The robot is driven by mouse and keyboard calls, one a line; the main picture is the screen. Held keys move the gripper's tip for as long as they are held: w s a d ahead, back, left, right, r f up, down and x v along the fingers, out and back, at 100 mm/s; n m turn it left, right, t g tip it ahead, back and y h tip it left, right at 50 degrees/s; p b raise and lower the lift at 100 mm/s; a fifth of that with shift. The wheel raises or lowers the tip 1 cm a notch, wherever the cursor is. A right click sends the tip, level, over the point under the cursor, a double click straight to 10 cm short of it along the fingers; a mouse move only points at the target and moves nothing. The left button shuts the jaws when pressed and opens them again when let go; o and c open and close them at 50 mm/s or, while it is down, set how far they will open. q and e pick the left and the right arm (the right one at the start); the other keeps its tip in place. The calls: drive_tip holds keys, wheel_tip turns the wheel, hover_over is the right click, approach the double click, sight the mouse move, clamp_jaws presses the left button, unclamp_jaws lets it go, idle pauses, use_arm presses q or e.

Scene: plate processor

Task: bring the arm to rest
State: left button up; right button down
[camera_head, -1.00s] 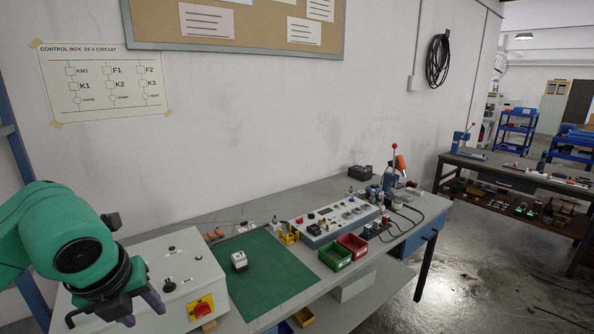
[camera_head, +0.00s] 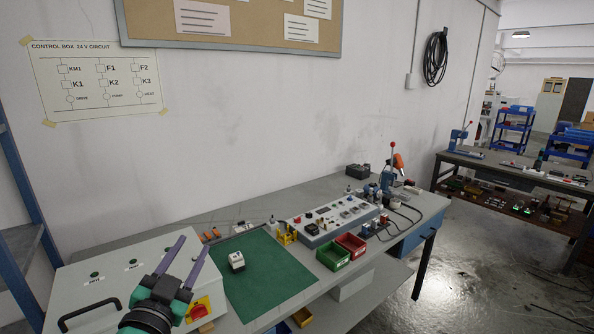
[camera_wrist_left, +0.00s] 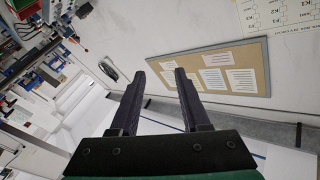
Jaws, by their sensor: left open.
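My left gripper (camera_head: 186,262) is at the lower left of the head view, its two dark fingers pointing up and spread apart with nothing between them. It appears in front of the grey control box (camera_head: 75,278). In the left wrist view the same open fingers (camera_wrist_left: 173,78) point toward the wall and the cork board (camera_wrist_left: 225,70). My right gripper does not show in either view.
The workbench carries a green mat (camera_head: 262,278) with a small white device (camera_head: 236,260), a green bin (camera_head: 332,255), a red bin (camera_head: 352,243) and a grey test panel (camera_head: 335,217). The wall behind is clear at mid height.

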use_arm(q)
drive_tip(key=s+a+f+n+g+y, duration=0.1)
drive_tip(key=s+a+f+n+g, duration=0.2)
drive_tip(key=f, duration=0.7)
drive_tip(key=s+a+f+n+g+y, duration=0.1)
drive_tip(key=s+f+g, duration=0.4)
drive_tip(key=f, duration=0.5)
drive_tip(key=s+d+f+g+h, duration=0.1)
drive_tip(key=s+f+g, duration=0.6)
drive_tip(key=s+f, duration=0.4)
drive_tip(key=s+f+g, duration=0.1)
drive_tip(key=s+f, duration=0.1)
drive_tip(key=f, duration=1)
drive_tip(key=s+f+g, duration=0.1)
drive_tip(key=s+f, duration=0.1)
drive_tip(key=f, duration=1)
drive_tip(key=s+a+f+g, duration=0.1)
drive_tip(key=s+a+f, duration=0.1)
drive_tip(key=s+f, duration=1.1)
drive_tip(key=s, duration=0.3)
drive_tip(key=shift+a+f, duration=0.15)
drive_tip(key=shift+a, duration=0.15)
